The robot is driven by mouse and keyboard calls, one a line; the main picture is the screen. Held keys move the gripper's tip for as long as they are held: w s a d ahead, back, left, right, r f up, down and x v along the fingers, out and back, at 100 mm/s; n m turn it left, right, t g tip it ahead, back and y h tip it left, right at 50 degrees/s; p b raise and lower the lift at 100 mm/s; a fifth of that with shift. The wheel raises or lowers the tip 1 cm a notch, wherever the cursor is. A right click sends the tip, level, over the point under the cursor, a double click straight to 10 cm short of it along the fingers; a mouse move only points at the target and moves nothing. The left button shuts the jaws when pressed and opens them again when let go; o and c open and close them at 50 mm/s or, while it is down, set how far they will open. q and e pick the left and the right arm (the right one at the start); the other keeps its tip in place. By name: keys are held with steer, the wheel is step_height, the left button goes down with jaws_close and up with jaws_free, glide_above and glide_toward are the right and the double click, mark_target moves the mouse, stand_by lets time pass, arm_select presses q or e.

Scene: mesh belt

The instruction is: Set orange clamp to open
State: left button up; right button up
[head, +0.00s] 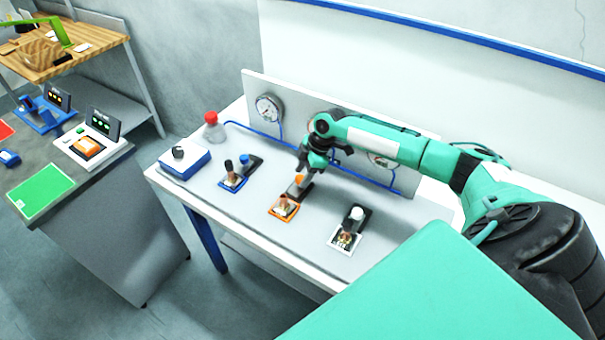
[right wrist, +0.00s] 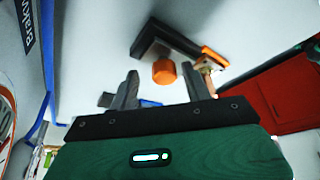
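The orange clamp (head: 284,208) sits on the bench between two similar clamps. It has an orange-edged base, a dark bracket and an orange knob (head: 299,179). In the right wrist view the orange knob (right wrist: 164,72) shows beyond and between my fingertips, beside the dark L-shaped bracket (right wrist: 160,38). My right gripper (head: 304,170) is over the far end of the clamp, pointing down. In the right wrist view its two fingers (right wrist: 160,76) are apart with nothing held; contact with the knob cannot be told. My left gripper is not in view.
A blue clamp (head: 236,178) stands to the left and a white one (head: 346,238) to the right. A white-and-blue switch box (head: 184,160) and a red-capped bottle (head: 213,128) are at the bench's left. A gauge panel (head: 294,107) runs behind.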

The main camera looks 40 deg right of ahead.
steer(key=shift+s+r, duration=0.1)
steer(key=shift+r, duration=0.2)
steer(key=b+v, duration=0.4)
steer(key=v, duration=0.9)
steer(key=shift+d+b, duration=0.2)
steer(key=shift+b, duration=0.1)
